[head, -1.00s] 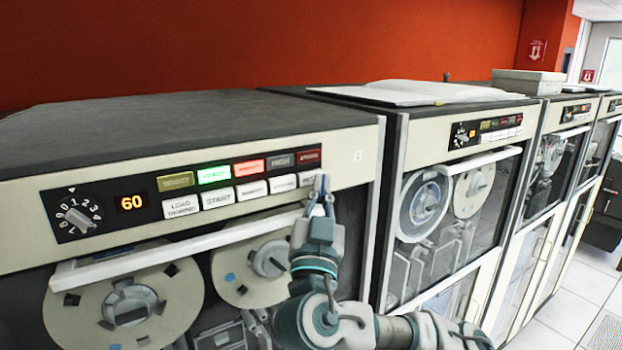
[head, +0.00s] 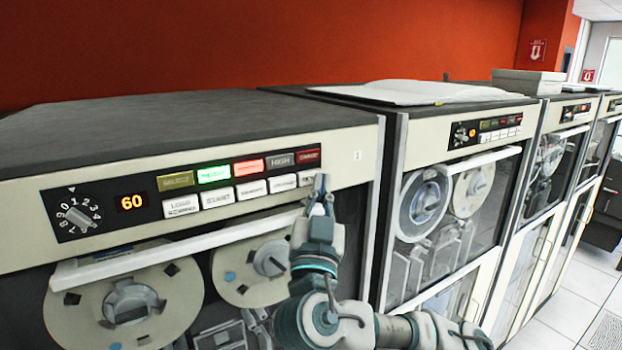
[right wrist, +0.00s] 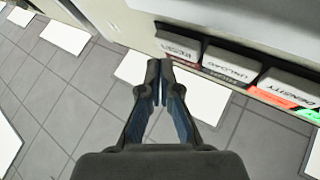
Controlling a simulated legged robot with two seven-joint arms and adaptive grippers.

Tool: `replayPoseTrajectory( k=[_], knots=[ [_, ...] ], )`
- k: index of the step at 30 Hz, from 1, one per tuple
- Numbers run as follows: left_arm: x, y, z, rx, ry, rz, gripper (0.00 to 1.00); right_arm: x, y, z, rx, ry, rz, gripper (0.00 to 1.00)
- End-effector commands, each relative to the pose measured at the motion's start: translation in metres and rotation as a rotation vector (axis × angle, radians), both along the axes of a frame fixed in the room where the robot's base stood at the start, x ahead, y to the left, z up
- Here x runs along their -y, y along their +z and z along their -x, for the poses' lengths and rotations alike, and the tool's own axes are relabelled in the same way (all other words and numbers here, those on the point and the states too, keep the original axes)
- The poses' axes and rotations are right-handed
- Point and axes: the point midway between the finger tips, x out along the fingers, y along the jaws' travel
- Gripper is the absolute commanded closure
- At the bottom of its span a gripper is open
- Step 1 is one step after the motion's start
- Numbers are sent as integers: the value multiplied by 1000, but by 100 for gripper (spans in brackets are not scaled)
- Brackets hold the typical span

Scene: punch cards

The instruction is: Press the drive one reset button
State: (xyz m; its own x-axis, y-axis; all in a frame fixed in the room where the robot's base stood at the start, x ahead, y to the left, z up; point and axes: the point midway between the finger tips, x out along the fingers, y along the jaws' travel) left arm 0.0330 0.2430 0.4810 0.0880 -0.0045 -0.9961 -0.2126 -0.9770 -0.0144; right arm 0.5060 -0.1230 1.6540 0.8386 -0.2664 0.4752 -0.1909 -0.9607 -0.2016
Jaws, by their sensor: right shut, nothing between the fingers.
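The nearest tape drive (head: 365,165) has a black control strip with a row of white buttons under a row of lamps. The rightmost white button, the reset button (head: 308,178), is partly covered by my right gripper in the head view. In the right wrist view the reset button (right wrist: 178,46) appears upside down beside the unload button (right wrist: 231,65) and the density button (right wrist: 289,88). My right gripper (head: 321,180) is shut and empty, its fingertips (right wrist: 160,64) right by the reset button. I cannot tell whether they touch it. My left gripper is not in view.
A dial (head: 76,213) and an orange "60" display (head: 131,202) sit left of the buttons. The second drive (head: 470,180) stands to the right with an open book (head: 415,92) on top. Tiled floor (head: 568,308) is free at lower right.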

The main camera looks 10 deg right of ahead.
Motion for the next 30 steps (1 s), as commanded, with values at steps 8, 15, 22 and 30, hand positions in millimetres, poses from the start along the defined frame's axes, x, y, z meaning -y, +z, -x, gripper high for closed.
replayPoseTrajectory(
  k=[8, 15, 22, 30],
  knots=[
    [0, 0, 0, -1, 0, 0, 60, 0, 0, 0, 0, 0, 0, 100],
    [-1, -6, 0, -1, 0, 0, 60, -2, -1, -4, -2, 0, -1, 100],
    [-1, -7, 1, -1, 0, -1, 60, -2, 2, -6, 0, -1, -1, 100],
    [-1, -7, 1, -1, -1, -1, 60, -3, 2, -6, 0, 0, 0, 100]
  ],
)
